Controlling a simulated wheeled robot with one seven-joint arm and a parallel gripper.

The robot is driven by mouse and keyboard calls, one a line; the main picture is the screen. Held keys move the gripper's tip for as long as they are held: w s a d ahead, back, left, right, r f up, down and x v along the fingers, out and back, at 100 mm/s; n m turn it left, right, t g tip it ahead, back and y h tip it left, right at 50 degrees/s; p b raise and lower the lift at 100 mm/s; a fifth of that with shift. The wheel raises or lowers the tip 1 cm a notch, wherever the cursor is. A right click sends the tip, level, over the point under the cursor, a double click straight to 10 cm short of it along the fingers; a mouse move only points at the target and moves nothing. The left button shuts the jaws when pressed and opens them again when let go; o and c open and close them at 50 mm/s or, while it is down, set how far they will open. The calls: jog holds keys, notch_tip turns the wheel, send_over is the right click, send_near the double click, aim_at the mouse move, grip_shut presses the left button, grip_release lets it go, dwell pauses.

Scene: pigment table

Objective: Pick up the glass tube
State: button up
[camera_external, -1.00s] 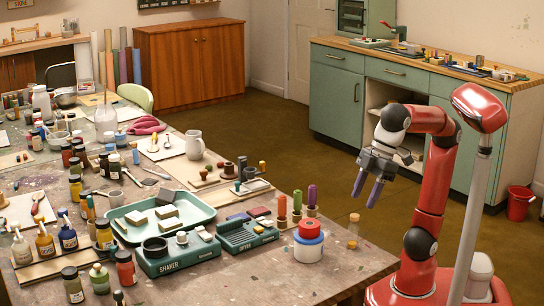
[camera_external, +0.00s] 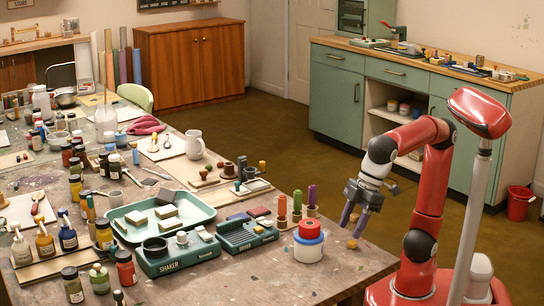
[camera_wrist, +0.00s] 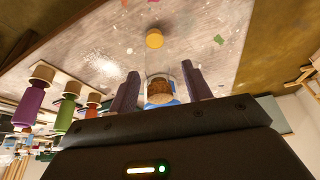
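The glass tube (camera_external: 354,233) stands upright near the right edge of the worktable, clear-walled with a yellow bottom. My gripper (camera_external: 352,216) is over it, fingers pointing down around its top. In the wrist view, the tube's clear body (camera_wrist: 156,63) runs away from me to its yellow end, and its brown cork (camera_wrist: 160,93) lies between my two dark purple fingers (camera_wrist: 158,88). The fingers are apart, with a gap visible on each side of the cork. In the external view the fingers partly hide the tube's top.
A white-and-blue jar with a red top (camera_external: 308,246) stands just left of the tube. Purple, green and orange-red handled tools (camera_external: 297,205) stand behind it. A green dryer tray (camera_external: 246,235) lies further left. The table's front right is mostly clear.

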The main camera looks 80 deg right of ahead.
jog(key=c, duration=1)
jog(key=shift+o, duration=0.2)
jog(key=shift+r, duration=0.1)
